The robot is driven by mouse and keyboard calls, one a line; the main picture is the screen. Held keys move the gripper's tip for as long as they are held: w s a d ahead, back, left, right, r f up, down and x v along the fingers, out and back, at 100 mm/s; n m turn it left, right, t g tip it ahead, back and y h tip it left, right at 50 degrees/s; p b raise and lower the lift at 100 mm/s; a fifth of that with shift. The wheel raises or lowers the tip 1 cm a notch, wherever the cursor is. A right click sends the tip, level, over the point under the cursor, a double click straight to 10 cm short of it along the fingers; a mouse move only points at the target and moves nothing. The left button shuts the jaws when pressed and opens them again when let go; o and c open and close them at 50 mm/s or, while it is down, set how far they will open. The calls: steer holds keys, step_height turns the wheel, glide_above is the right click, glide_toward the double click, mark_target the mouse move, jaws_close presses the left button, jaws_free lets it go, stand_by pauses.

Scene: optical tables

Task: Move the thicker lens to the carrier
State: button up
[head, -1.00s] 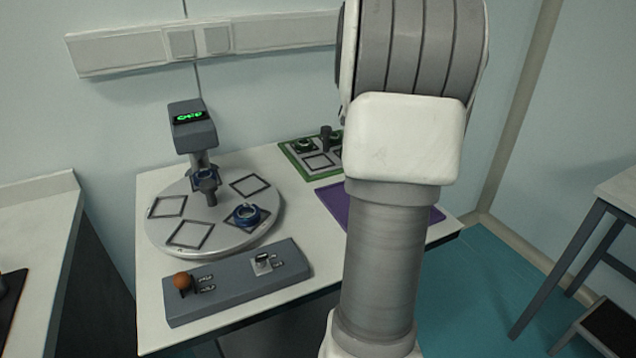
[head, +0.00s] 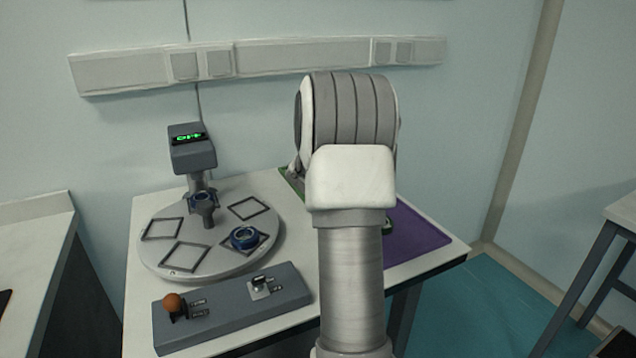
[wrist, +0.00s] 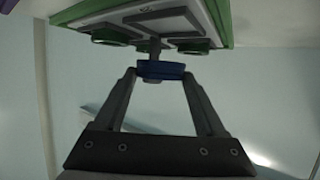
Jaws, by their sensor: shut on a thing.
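In the wrist view my gripper (wrist: 161,75) is shut on a blue-rimmed round lens (wrist: 160,70), with a grey post beside it. A green-edged tray (wrist: 222,18) with green-rimmed round pieces is close beyond the held lens; I cannot tell if they touch. In the head view my arm hides my gripper and most of this tray (head: 290,182). A blue-rimmed lens (head: 245,237) lies on a square frame of the round turntable (head: 215,256). I cannot tell which piece is the carrier or compare lens thicknesses.
A grey control box (head: 232,308) with an orange knob (head: 172,302) and a small switch is at the table's front. The display (head: 188,138) glows green. A purple mat (head: 418,235) lies at the right, with a small green piece (head: 388,225) partly hidden by my arm.

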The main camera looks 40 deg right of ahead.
steer(key=shift+w+f, duration=0.15)
steer(key=shift+f+b, duration=1)
steer(key=shift+f, duration=0.95)
steer(key=shift+a+f, duration=0.1)
steer(key=shift+f, duration=0.05)
steer(key=o, duration=1.5)
